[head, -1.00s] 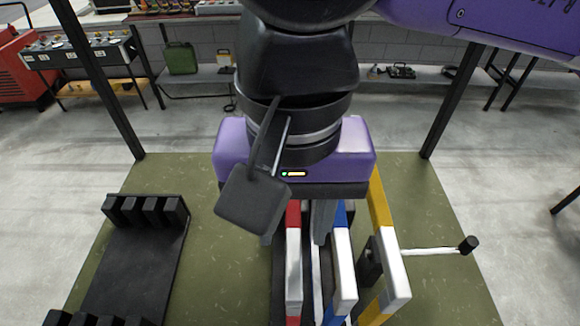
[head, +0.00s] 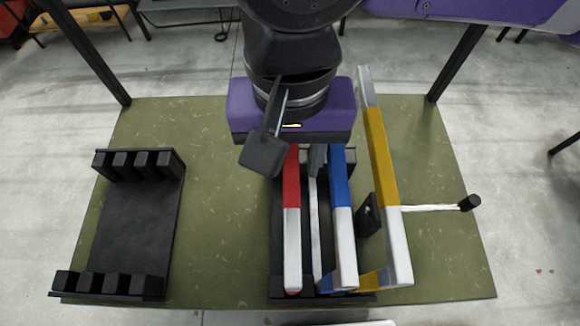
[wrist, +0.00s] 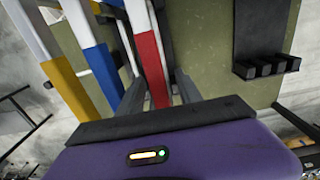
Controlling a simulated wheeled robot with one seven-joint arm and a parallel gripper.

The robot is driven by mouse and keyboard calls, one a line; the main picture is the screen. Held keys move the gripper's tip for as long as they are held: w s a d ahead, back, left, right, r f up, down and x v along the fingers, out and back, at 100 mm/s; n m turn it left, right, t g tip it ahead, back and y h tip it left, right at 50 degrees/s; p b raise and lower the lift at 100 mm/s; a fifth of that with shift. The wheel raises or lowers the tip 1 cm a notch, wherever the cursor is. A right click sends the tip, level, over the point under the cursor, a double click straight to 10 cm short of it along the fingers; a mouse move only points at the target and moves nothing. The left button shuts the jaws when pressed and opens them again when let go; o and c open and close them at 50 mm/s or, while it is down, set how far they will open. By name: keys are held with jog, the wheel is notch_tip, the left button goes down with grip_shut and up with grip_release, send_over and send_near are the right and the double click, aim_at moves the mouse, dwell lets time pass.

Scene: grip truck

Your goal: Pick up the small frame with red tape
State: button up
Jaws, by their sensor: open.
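The small frame with red tape (head: 291,220) stands upright at the left of the black rack (head: 305,210) on the green tabletop. Its bar is red at the far part and white nearer. My gripper (head: 294,165) is at the frame's far end, its purple body just beyond it. In the wrist view the fingers are apart, one on each side of the red-taped bar (wrist: 150,60). The gripper is open; whether a finger touches the bar I cannot tell. One finger stands between the red and blue frames.
A blue-taped frame (head: 342,220) and a taller yellow-taped frame (head: 384,170) stand close on the right. A thin pale bar (head: 314,235) lies between red and blue. A white rod with a black knob (head: 469,202) juts right. An empty slotted black rack (head: 130,220) is at the left.

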jog(key=shift+f, duration=1.3)
grip_shut()
dwell(0.4)
